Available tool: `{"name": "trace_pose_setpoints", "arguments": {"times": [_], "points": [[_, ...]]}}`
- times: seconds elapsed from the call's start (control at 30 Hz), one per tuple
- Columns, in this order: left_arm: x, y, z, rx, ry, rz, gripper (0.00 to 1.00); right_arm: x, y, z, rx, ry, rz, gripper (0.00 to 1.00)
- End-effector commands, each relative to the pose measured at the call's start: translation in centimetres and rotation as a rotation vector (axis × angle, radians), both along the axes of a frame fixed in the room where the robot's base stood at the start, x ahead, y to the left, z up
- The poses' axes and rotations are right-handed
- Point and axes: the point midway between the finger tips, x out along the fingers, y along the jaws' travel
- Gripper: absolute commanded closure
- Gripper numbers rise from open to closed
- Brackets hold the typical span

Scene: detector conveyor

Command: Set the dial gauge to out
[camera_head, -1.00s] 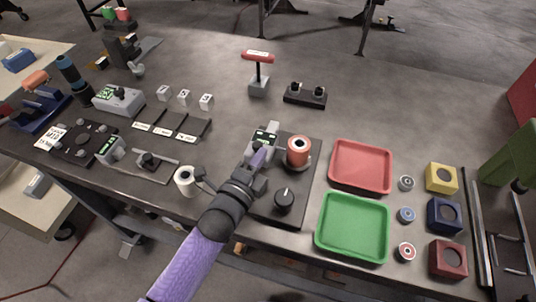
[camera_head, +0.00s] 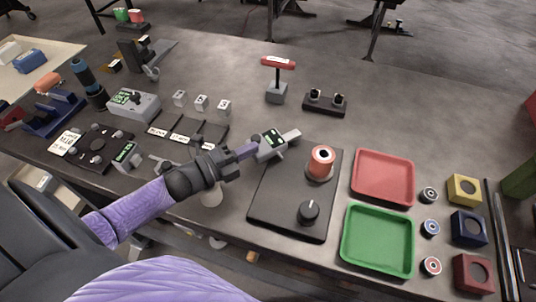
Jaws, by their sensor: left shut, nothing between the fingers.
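The dial gauge appears to be the small grey unit (camera_head: 270,146) with a green display, at the left back of a black base plate (camera_head: 272,207). A grey bar sticks out from it toward the right. My left gripper (camera_head: 251,150) is shut and empty. Its tips are at the left side of the gauge, touching or very close; I cannot tell which. On the same plate stand a red-topped cylinder (camera_head: 321,163) and a black knob (camera_head: 309,212). My right gripper is not in view.
A red tray (camera_head: 384,153) and a green tray (camera_head: 347,239) lie right of the plate. A red-handled stand (camera_head: 276,93) and a black two-post block (camera_head: 324,105) stand behind. Left are a display console (camera_head: 133,103) and another small display unit (camera_head: 127,157).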

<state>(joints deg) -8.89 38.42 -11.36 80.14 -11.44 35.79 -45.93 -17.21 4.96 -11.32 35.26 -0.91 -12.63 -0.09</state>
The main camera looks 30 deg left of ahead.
Motion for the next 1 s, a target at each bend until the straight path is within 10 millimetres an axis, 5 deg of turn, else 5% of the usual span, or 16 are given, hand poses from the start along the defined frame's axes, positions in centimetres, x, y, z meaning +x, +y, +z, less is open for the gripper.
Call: {"name": "trace_pose_setpoints", "arguments": {"times": [1.0], "points": [[0.8, 1.9, 0.1, 0.001, -0.002, 0.009, 1.0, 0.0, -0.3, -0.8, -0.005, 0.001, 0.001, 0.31]]}}
